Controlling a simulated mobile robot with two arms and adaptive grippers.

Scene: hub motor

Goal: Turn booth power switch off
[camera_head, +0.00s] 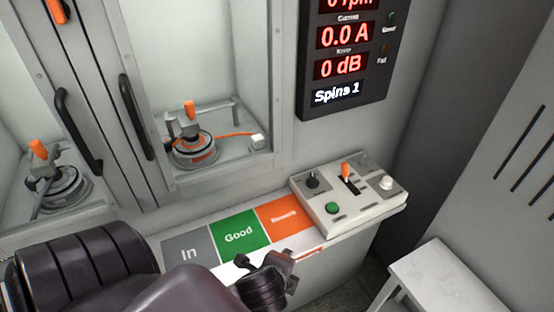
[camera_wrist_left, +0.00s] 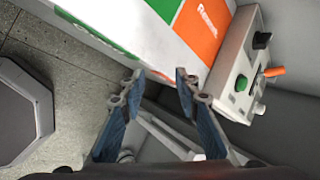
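A light grey control box (camera_head: 330,223) sits at the right end of the ledge. On it are a black knob (camera_head: 312,180), an orange-tipped lever (camera_head: 346,171) in a dark slot, a green button (camera_head: 333,208) and a white knob (camera_head: 386,183). I cannot tell from labels which is the power switch. The left wrist view also shows the black knob (camera_wrist_left: 262,40), the orange lever (camera_wrist_left: 273,71) and the green button (camera_wrist_left: 241,83). My left gripper (camera_head: 284,264) is in front of the ledge, left of and nearer than the box. Its fingers (camera_wrist_left: 160,84) are apart and empty. My right gripper is out of view.
The ledge has grey "In" (camera_head: 187,252), green "Good" (camera_head: 238,234) and orange (camera_head: 284,214) areas. Behind are glazed doors with black handles (camera_head: 136,117) and a motor fixture (camera_head: 192,143). A red-digit display (camera_head: 345,50) hangs above. A white stool (camera_head: 440,275) stands at lower right.

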